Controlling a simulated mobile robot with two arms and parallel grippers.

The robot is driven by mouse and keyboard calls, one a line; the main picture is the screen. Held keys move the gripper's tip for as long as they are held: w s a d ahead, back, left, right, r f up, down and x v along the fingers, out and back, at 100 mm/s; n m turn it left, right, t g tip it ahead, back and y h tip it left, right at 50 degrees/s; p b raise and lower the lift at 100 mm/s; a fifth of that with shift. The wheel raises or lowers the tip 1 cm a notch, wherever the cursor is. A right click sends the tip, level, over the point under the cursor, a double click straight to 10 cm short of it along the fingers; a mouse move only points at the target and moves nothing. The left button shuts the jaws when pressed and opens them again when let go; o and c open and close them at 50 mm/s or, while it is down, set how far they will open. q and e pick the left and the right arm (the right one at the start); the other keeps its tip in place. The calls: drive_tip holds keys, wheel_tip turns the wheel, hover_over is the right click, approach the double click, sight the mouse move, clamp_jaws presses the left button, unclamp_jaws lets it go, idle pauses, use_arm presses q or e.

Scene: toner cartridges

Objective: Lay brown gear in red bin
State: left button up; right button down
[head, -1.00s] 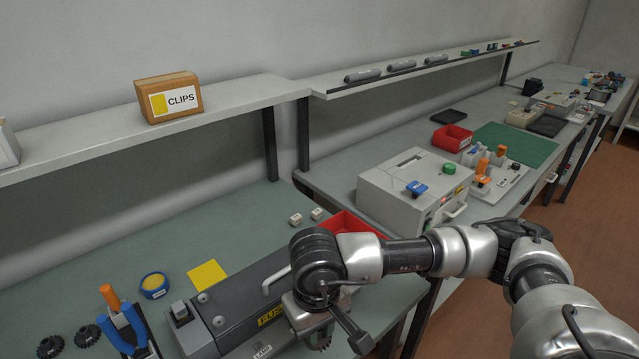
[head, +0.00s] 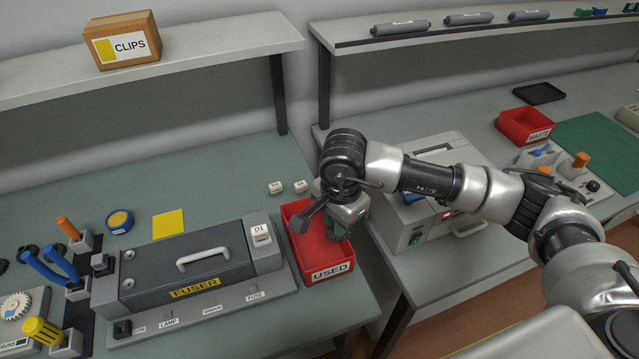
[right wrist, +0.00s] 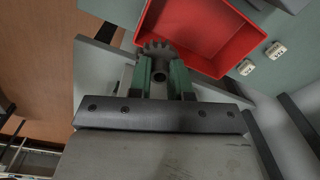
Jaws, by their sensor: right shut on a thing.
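The red bin (head: 330,273), labelled USED, stands at the right end of the near bench, and its inside looks empty. In the right wrist view the red bin (right wrist: 205,28) lies just beyond the fingertips. My right gripper (head: 338,228) is above the bin's right side. It is shut on a dark grey-brown toothed gear (right wrist: 157,47), held between the green fingers (right wrist: 161,76). The gear overlaps the bin's rim in the right wrist view; its height above the rim is unclear. In the head view the gear is mostly hidden by the gripper. My left gripper is not in view.
A grey fuser unit (head: 190,268) stands left of the bin. Two small white blocks (head: 287,187) lie behind the bin. A grey machine (head: 440,225) stands to the right. Another red bin (head: 525,125), labelled WASTE, is farther right.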

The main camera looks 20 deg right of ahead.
drive_tip(key=w+a+m+p, duration=0.3)
drive_tip(key=w+m, duration=0.4)
drive_tip(key=m, duration=0.9)
drive_tip(key=shift+s+d+f+b, duration=0.15)
drive_tip(key=shift+f+b, duration=0.75)
drive_tip(key=shift+f, duration=0.6)
drive_tip(key=shift+s+d+f+b, duration=0.1)
drive_tip(key=shift+f+b, duration=0.8)
drive_tip(key=shift+f, duration=0.55)
drive_tip(key=c, duration=1)
unclamp_jaws()
drive_tip(key=shift+o, duration=0.2)
drive_tip(key=shift+r, duration=0.1)
